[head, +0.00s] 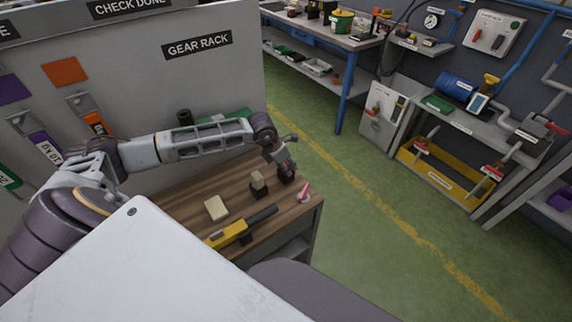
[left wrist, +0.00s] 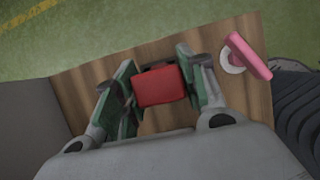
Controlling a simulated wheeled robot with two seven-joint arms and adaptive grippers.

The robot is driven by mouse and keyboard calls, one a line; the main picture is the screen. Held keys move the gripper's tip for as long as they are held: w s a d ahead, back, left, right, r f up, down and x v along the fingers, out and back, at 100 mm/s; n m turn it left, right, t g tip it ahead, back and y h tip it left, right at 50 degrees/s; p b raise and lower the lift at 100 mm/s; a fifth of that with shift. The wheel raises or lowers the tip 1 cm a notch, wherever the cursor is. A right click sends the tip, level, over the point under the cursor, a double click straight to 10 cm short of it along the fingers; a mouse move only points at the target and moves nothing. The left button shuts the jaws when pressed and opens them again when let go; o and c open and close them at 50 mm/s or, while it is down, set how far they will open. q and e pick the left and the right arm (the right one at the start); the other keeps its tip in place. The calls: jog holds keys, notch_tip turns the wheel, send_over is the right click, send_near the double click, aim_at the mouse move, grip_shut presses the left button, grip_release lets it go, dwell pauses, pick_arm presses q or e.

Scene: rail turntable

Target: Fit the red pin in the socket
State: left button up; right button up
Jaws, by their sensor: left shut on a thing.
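My left gripper (head: 287,170) is over the far right part of the wooden bench. In the left wrist view its green-padded fingers (left wrist: 155,90) are shut on a red, block-shaped piece (left wrist: 160,86), taken to be the red pin. The gripper hides this piece in the head view. I cannot tell whether its lower end touches anything. I cannot make out the socket for certain; a dark block with a beige top (head: 258,184) stands left of the gripper. My right gripper is not in view.
A pink piece (head: 304,190) stands by a white ring near the bench's right edge; the pink piece (left wrist: 250,56) also shows in the wrist view. A beige block (head: 216,208) and a yellow-and-black tool (head: 232,232) lie on the bench. The gear rack panel (head: 200,80) rises behind.

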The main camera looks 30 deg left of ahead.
pick_arm(q)
jog(key=o, duration=1.1)
jog(key=shift+o, duration=0.4)
jog(key=shift+v, duration=0.85)
jog(key=v, duration=0.4)
jog(key=shift+r, duration=0.1)
jog(key=b+v, duration=0.1)
jog(key=v, duration=0.7)
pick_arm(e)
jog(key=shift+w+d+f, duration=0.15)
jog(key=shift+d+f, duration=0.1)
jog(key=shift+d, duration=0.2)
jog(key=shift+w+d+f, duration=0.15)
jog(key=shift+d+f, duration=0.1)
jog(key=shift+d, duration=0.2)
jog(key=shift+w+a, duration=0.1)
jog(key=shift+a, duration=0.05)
